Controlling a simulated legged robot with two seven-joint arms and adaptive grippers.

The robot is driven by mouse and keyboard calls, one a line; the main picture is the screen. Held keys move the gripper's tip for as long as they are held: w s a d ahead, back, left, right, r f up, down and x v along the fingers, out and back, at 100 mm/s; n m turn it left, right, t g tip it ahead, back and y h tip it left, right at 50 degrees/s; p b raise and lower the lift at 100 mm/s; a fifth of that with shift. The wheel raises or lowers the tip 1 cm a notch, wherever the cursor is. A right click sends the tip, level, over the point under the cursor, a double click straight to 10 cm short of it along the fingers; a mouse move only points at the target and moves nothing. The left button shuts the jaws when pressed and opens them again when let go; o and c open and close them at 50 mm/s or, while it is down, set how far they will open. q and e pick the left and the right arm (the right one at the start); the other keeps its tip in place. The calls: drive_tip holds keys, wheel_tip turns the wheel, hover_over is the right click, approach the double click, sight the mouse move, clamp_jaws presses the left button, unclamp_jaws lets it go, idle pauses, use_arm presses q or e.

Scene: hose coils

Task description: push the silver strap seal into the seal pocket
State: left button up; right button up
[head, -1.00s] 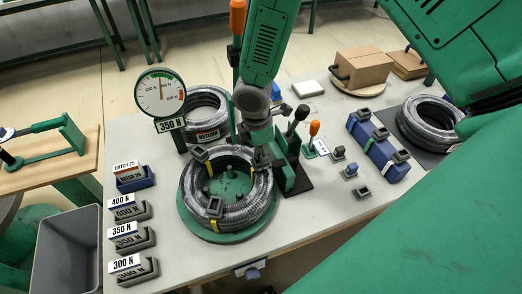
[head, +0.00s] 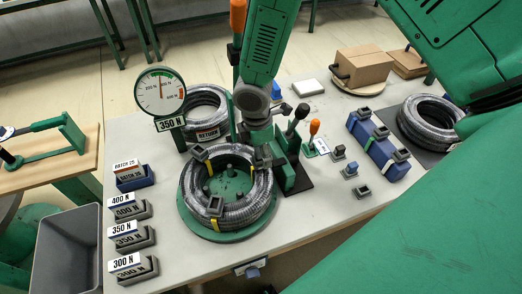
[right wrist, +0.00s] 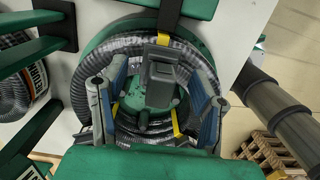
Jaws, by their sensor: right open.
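A ribbed grey hose coil (head: 190,190) with yellow straps lies on a green round plate (head: 222,236). One dark grey seal block (head: 215,206) sits on its near side and another (head: 200,152) on its far left side. My right gripper (head: 262,158) is over the coil's right side. In the right wrist view its open fingers stand on both sides of a grey block (right wrist: 160,82); I cannot tell whether this is the silver strap seal, or whether the fingers touch it. The seal pocket cannot be made out. My left gripper is out of view.
A lever stand (head: 290,178) is right of the coil. Loose seals (head: 362,191) and a blue block with seals (head: 376,146) lie farther right. A gauge (head: 160,92) and a second coil (head: 207,100) are behind. Labelled blocks (head: 130,236) line the left edge.

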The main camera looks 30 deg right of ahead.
drive_tip(key=shift+r, duration=0.3)
idle(0.4)
drive_tip(key=shift+a+r+p, duration=0.1)
drive_tip(key=shift+r+p, duration=0.65)
drive_tip(key=shift+r, duration=0.15)
drive_tip(key=shift+a+r, duration=0.1)
drive_tip(key=shift+r, duration=0.85)
drive_tip(key=shift+r, duration=0.1)
drive_tip(key=shift+w+r, duration=0.1)
drive_tip(key=shift+r, duration=0.15)
wheel_tip(320, 180, up, 11)
drive_tip(key=a, duration=0.1)
drive_tip(key=shift+w+r, duration=0.15)
drive_tip(key=shift+r, duration=0.05)
